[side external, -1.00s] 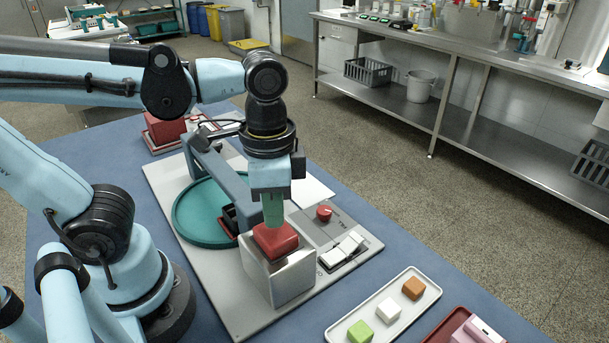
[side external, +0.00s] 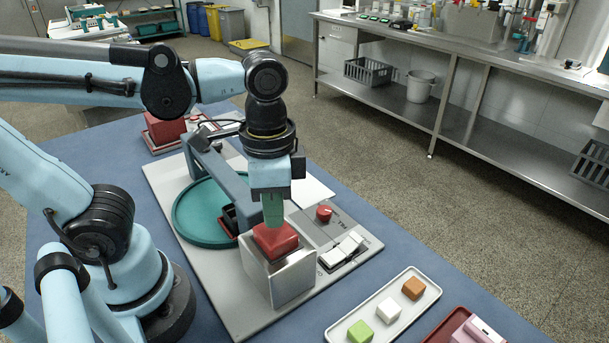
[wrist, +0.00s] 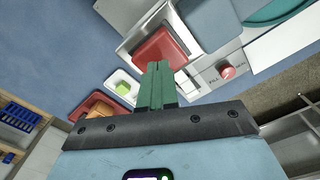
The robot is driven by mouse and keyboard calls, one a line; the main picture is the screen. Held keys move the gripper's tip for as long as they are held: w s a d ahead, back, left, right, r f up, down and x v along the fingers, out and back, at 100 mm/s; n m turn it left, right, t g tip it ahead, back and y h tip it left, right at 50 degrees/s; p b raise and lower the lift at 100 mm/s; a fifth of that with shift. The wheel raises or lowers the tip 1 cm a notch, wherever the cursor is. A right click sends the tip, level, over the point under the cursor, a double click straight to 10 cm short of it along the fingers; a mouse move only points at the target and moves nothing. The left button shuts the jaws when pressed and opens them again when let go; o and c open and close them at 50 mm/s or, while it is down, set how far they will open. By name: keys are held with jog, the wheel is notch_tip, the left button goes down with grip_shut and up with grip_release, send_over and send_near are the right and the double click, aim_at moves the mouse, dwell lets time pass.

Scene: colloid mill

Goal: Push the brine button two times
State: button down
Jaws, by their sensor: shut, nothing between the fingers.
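A large red square button (side external: 276,239) sits on top of a metal box (side external: 283,272) on the grey machine base. It also shows in the wrist view (wrist: 162,46). I cannot read a brine label on it. My gripper (side external: 273,223) points down with its green fingers shut and empty. The fingertips are at the top of the red button; I cannot tell whether they touch it. In the wrist view the fingertips (wrist: 159,66) overlap the button's near edge. A small red knob (side external: 324,213) and white rocker switches (side external: 349,242) are on the panel to the right.
A teal round dish (side external: 187,217) and a grey-blue arched bar (side external: 215,168) stand left of the box. A white tray (side external: 404,313) with green, white and orange cubes lies at the front right, beside a dark red tray (side external: 445,325).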

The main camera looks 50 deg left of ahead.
aim_at(276, 230)
jog(key=shift+f, duration=1.8)
dwell(0.5)
dwell(0.4)
jog(key=shift+r, duration=3.8)
jog(key=shift+f, duration=2)
jog(key=shift+f, duration=0.15)
